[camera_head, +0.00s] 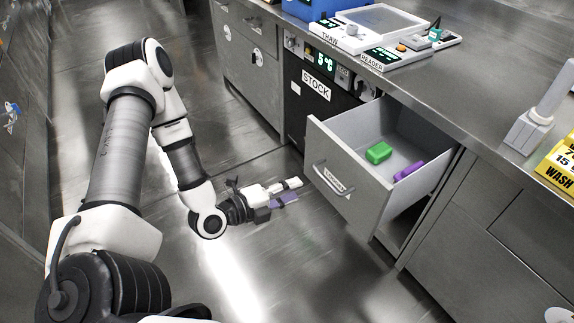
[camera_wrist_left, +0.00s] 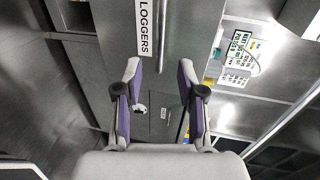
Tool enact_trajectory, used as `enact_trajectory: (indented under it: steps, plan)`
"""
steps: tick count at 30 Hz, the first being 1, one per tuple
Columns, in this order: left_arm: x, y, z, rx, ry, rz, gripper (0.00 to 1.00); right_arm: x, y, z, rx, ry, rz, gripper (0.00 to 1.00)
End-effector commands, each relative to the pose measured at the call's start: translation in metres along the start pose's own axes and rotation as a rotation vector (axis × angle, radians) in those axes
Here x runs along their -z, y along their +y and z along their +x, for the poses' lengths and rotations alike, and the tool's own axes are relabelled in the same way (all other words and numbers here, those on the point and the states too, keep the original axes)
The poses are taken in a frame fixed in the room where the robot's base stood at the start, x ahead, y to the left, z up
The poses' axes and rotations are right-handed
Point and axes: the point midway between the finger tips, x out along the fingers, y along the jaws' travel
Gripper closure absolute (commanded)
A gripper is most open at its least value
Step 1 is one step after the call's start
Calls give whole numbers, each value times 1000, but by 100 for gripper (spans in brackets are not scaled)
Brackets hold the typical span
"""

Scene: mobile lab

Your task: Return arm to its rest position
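My left arm comes in from the left in the head view and bends down at the wrist. Its gripper (camera_head: 286,192) is in front of the open drawer, to the left of the drawer's front and apart from it. In the left wrist view the two purple-lined fingers (camera_wrist_left: 158,75) stand apart with nothing between them, so the gripper is open and empty. The drawer (camera_head: 345,190), labelled LOGGERS, is pulled out; its label also shows in the left wrist view (camera_wrist_left: 144,28). My right gripper is not in view.
The drawer holds a green block (camera_head: 379,153) and a purple piece (camera_head: 409,170). The drawer sticks out from the counter (camera_head: 470,90) into the aisle. A STOCK unit (camera_head: 318,95) stands beside it. Bare floor (camera_head: 290,265) lies below my gripper.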

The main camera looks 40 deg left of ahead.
Motion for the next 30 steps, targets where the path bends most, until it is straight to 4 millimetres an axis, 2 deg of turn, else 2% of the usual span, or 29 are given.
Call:
enact_trajectory:
  steps: [5,21,23,26,29,30]
  plan:
    - [1,0,-11,2,2,-1,61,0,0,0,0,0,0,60]
    - [2,2,-12,-4,5,0,61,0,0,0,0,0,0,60]
    - [9,5,-10,-16,28,10,61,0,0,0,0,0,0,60]
    - [36,12,-2,-56,116,50,61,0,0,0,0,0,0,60]
    - [72,36,6,-171,208,95,61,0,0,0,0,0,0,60]
    - [86,52,6,-254,237,76,61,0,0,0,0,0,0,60]
